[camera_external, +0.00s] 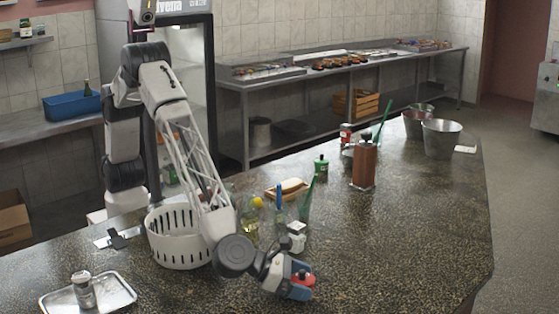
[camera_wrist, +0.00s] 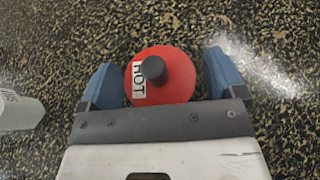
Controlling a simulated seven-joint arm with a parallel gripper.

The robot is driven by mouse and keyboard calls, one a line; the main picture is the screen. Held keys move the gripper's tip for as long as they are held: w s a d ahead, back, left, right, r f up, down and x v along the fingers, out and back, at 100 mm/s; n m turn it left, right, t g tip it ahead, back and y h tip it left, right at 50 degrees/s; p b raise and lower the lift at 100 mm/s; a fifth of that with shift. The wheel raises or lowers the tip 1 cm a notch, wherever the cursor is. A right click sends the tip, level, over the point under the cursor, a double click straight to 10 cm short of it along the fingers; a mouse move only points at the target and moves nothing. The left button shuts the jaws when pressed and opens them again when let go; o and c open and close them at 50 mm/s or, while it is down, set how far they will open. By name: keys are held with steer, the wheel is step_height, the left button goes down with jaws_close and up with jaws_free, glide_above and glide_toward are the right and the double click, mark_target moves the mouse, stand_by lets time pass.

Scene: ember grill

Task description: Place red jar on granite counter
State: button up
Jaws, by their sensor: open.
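The red jar (camera_wrist: 176,82) is seen from above in the wrist view, with a black knob on top and a white label reading "HOT". It stands upright on the speckled granite counter (camera_wrist: 50,50). My gripper (camera_wrist: 160,83) is open, with one blue finger on each side of the jar and gaps visible between jar and fingers. In the external view my gripper (camera_external: 291,290) is low over the near part of the counter (camera_external: 400,240). Only the red top of the jar (camera_external: 303,278) shows there; the gripper hides the rest.
White shakers (camera_external: 296,238) stand just behind my gripper; a pale object edge (camera_wrist: 18,110) shows at left in the wrist view. A white perforated basket (camera_external: 178,245), bottles (camera_external: 250,215) and a wooden grinder (camera_external: 364,165) stand farther off. The counter right of the gripper is clear.

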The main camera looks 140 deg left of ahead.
steer(key=shift+r, duration=0.15)
steer(key=v, duration=1.2)
steer(key=shift+r, duration=0.1)
stand_by(0.4)
